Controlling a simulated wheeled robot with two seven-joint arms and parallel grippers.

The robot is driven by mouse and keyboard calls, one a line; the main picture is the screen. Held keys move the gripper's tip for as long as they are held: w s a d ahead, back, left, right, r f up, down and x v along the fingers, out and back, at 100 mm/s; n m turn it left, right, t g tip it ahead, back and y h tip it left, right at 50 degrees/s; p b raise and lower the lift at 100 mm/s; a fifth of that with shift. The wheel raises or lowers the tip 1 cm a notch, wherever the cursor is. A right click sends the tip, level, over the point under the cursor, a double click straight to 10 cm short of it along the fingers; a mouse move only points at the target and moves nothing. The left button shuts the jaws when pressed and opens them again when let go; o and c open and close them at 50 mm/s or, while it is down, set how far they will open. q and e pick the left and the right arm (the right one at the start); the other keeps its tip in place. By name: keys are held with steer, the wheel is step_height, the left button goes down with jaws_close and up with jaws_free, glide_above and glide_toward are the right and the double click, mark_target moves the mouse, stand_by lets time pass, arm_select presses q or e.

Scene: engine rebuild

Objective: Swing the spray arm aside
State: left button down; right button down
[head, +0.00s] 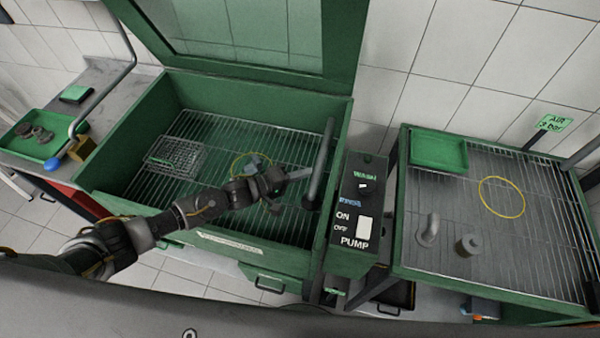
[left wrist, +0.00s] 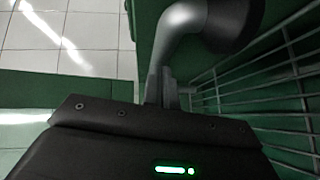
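The spray arm (head: 321,160) is a grey bent pipe at the right side of the open green washer tub (head: 112,168). In the left wrist view the spray arm (left wrist: 180,32) curves up from my fingertips to a wide, dark end at the upper right. My left gripper (head: 300,173) reaches across the tub from the left, with its fingertips at the pipe. In the left wrist view the fingers of my left gripper (left wrist: 163,88) stand close together and appear closed on the pipe; the exact contact is partly hidden. My right gripper is not in view.
A wire basket (head: 176,156) sits on the tub's grate, left of my arm. A control box (head: 357,215) with WASH and PUMP labels stands right of the tub. Farther right, a grated table (head: 470,180) holds a green tray (head: 438,149) and grey parts. The lid is raised.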

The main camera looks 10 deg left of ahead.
arm_select(q)
steer(key=shift+s+d, duration=0.25)
steer(key=w+a+b+v, duration=0.1)
steer(key=w+v, duration=0.1)
steer(key=v, duration=1.1)
steer(key=shift+r, duration=0.15)
steer(key=shift+s, duration=0.15)
